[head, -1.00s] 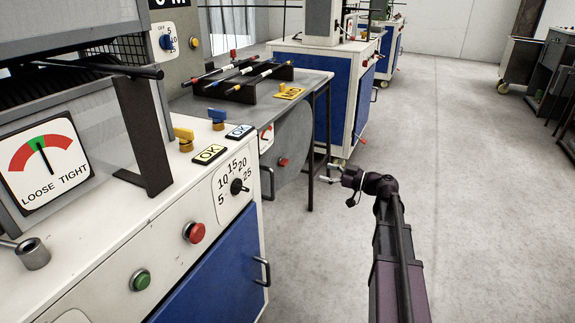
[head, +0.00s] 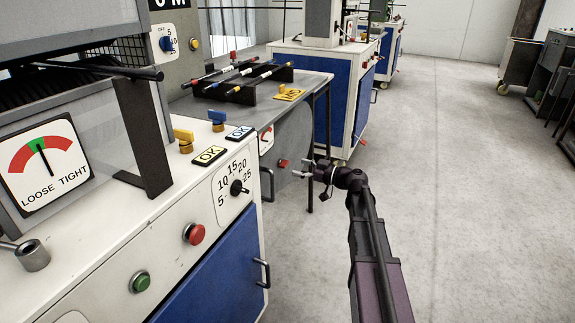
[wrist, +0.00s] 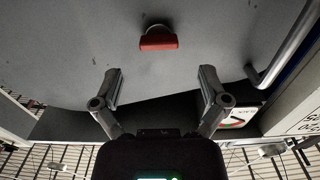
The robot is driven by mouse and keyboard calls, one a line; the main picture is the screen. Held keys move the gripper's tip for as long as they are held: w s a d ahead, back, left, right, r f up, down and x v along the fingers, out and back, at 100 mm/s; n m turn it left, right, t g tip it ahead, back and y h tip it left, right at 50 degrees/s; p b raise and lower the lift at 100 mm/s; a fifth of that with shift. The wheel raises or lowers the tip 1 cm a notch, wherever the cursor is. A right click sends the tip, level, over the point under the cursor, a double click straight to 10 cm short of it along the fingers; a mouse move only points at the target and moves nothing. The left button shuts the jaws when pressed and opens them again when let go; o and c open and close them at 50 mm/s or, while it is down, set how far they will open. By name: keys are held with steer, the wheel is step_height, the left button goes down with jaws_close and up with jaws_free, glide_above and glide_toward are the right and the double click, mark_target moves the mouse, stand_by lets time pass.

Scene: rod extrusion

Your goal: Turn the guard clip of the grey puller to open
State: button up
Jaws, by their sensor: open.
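The grey puller's round grey guard (head: 291,135) is below and beside the table with rods. Its red guard clip (head: 283,163) sits on the face of the guard. In the wrist view the clip (wrist: 158,42) is a short red bar, lying level across the picture at top centre. My gripper (head: 303,168) is just right of the clip in the head view. In the wrist view my gripper (wrist: 160,76) has its two fingers wide apart with nothing between them. The clip lies beyond the fingertips, roughly centred between them, and they do not touch it.
A grey bar handle (wrist: 285,48) stands out at right in the wrist view. The white and blue cabinet (head: 205,275) is close on the left in the head view. The table (head: 318,76) has a thin leg near my gripper.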

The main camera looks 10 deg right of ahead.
mark_target(287, 164)
steer(key=shift+x, duration=2.4)
